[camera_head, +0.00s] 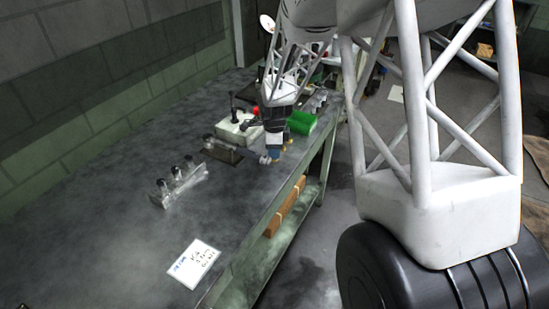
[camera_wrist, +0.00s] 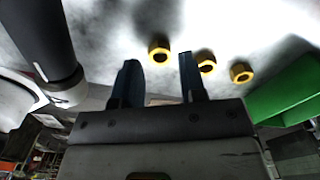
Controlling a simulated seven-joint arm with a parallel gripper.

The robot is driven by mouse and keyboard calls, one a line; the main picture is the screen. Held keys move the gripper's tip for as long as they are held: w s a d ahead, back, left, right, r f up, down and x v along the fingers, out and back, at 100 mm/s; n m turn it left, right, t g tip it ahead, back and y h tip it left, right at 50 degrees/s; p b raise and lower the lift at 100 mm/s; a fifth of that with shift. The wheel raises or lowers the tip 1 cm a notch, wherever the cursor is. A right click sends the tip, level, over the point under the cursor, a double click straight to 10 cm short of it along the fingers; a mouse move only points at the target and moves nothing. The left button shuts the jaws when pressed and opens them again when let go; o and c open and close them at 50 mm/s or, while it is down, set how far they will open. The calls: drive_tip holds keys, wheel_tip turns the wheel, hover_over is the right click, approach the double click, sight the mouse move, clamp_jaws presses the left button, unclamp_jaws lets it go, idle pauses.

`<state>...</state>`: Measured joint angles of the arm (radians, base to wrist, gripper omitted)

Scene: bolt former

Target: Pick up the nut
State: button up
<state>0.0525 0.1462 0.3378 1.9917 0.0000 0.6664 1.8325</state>
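In the wrist view, three yellow nuts lie on the pale, glary bench top: one nut (camera_wrist: 159,51), a second nut (camera_wrist: 206,68) and a third nut (camera_wrist: 241,74). My gripper (camera_wrist: 158,62) is open, its two dark fingers spread apart. The first nut appears in the gap between the fingertips, slightly beyond them. The second nut is just right of the right finger, which may cover part of its edge. I see nothing between the fingers. In the head view, my gripper (camera_head: 271,158) points down at the bench near its right edge; the nuts are hard to make out there.
A green bin (camera_head: 302,122) stands right of my gripper and also shows in the wrist view (camera_wrist: 285,94). A white box (camera_head: 238,130) and a dark plate (camera_head: 222,153) are to its left. A clear rack (camera_head: 180,187) and a card (camera_head: 194,262) lie nearer on the bench.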

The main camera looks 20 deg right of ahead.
drive_tip(key=shift+f, duration=1)
drive_tip(key=c, duration=0.7)
drive_tip(key=shift+r, duration=0.1)
drive_tip(key=shift+r, duration=4.9)
drive_tip(key=w+a+r, duration=0.2)
drive_tip(key=w+a, duration=0.1)
drive_tip(key=w, duration=0.3)
drive_tip(key=w+a+r, duration=0.3)
drive_tip(key=w+a, duration=0.1)
drive_tip(key=w, duration=0.2)
drive_tip(key=w+a+r, duration=0.3)
drive_tip(key=w, duration=0.3)
drive_tip(key=shift+w+a+r, duration=0.15)
drive_tip(key=shift+w+r, duration=0.1)
drive_tip(key=shift+w, duration=0.15)
